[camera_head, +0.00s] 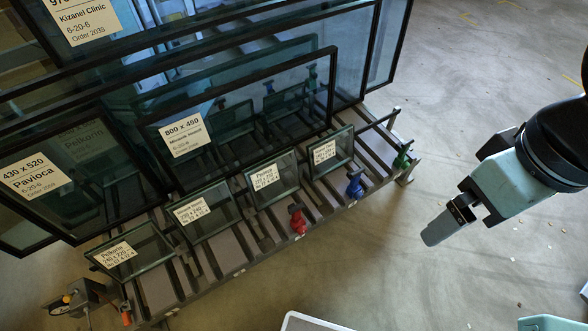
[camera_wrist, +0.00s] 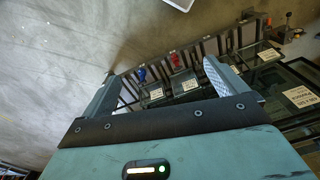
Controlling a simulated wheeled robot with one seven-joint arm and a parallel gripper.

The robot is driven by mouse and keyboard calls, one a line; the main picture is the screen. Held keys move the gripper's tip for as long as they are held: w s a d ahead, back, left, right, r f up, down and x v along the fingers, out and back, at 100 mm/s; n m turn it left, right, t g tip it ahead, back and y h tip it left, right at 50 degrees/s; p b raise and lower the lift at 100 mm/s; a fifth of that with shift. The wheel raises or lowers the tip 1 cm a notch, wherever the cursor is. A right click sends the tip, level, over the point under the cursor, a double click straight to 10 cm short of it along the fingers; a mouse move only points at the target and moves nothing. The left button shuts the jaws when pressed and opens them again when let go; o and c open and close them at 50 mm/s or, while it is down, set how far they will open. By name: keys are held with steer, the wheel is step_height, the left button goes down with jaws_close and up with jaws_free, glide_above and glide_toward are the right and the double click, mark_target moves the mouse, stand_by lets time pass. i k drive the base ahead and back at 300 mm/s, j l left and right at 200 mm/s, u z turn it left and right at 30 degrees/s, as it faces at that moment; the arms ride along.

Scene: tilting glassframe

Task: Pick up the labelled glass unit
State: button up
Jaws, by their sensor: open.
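Several glass units with dark frames and white labels lean on a dark slatted rack (camera_head: 210,262). Four smaller ones form the front row: one at the lower left (camera_head: 150,262), one beside it (camera_head: 217,226), one in the middle (camera_head: 284,196) and one at the right end (camera_head: 342,166). I cannot tell which one the task means. My gripper (camera_head: 452,217) hangs to the right of the rack over bare floor, apart from every unit. In the wrist view my gripper (camera_wrist: 163,82) is open and empty, with the rack beyond its fingers.
Larger labelled panes stand behind, including an 800 x 450 unit (camera_head: 262,110) and a 430 x 520 unit (camera_head: 85,170). Red (camera_head: 298,220), blue (camera_head: 355,186) and green (camera_head: 403,158) clamp-like parts sit along the rack's front edge. The floor (camera_head: 400,265) in front is mostly clear.

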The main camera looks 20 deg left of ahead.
mark_target(272, 179)
steer(key=i+j+u, duration=0.1)
steer(key=u, duration=1.3)
steer(key=i+l+u, duration=0.2)
steer(key=i, duration=0.45)
